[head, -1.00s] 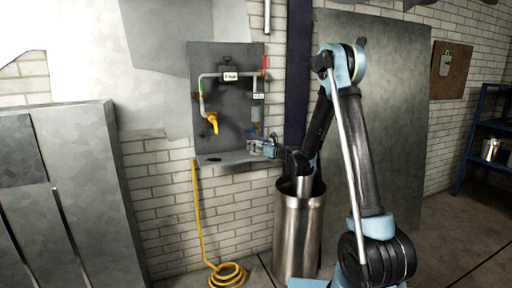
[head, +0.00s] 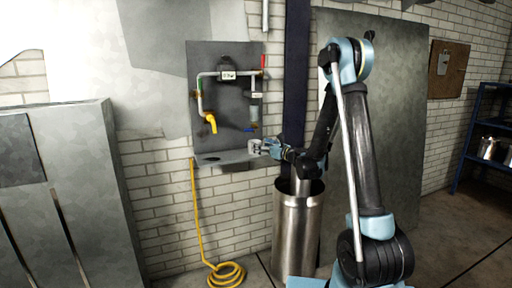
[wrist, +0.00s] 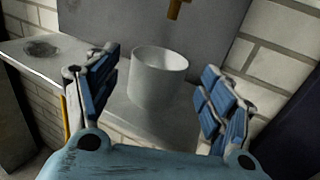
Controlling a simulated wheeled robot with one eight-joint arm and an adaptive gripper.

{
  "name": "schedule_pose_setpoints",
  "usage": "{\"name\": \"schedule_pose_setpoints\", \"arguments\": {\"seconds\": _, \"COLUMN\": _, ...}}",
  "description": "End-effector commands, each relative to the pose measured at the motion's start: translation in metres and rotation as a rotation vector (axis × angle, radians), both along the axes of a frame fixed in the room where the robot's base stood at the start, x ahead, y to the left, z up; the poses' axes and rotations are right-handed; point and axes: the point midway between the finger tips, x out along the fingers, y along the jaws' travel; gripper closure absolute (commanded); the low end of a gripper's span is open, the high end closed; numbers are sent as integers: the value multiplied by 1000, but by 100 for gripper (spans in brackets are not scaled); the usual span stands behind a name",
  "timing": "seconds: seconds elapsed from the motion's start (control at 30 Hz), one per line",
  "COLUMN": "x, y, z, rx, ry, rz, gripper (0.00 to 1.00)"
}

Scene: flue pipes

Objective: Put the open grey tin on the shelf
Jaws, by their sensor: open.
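The open grey tin (wrist: 157,82) stands upright on the narrow grey shelf (wrist: 112,115), between my spread fingers in the wrist view. Its rim faces up and I see a little of its inside. My gripper (wrist: 155,100) is open, with blue-padded fingers on either side of the tin and a visible gap to each. In the head view, my gripper (head: 266,147) is at the right end of the shelf (head: 215,162), and the tin (head: 255,146) shows small and pale at the fingertips.
A grey panel with pipes and a yellow spout (head: 211,123) rises behind the shelf. A dark round hole (wrist: 41,47) lies in the shelf's far end. A tall metal bin (head: 297,230) stands below my arm. A yellow hose (head: 226,274) lies coiled on the floor.

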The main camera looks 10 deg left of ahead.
Motion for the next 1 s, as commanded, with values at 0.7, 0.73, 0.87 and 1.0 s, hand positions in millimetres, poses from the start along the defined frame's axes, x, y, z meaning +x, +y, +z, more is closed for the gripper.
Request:
{"name": "schedule_pose_setpoints", "arguments": {"seconds": 0.7, "x": -43, "y": -56, "z": 2, "rx": -18, "ry": -11, "rz": 3, "gripper": 26}}
{"name": "schedule_pose_setpoints", "arguments": {"seconds": 0.73, "x": -44, "y": -57, "z": 3, "rx": -31, "ry": -20, "rz": 5, "gripper": 26}}
{"name": "schedule_pose_setpoints", "arguments": {"seconds": 0.87, "x": -58, "y": -62, "z": 11, "rx": -134, "ry": -88, "rz": 25, "gripper": 26}}
{"name": "schedule_pose_setpoints", "arguments": {"seconds": 1.0, "x": -81, "y": -72, "z": 19, "rx": -302, "ry": -195, "rz": 67, "gripper": 26}}
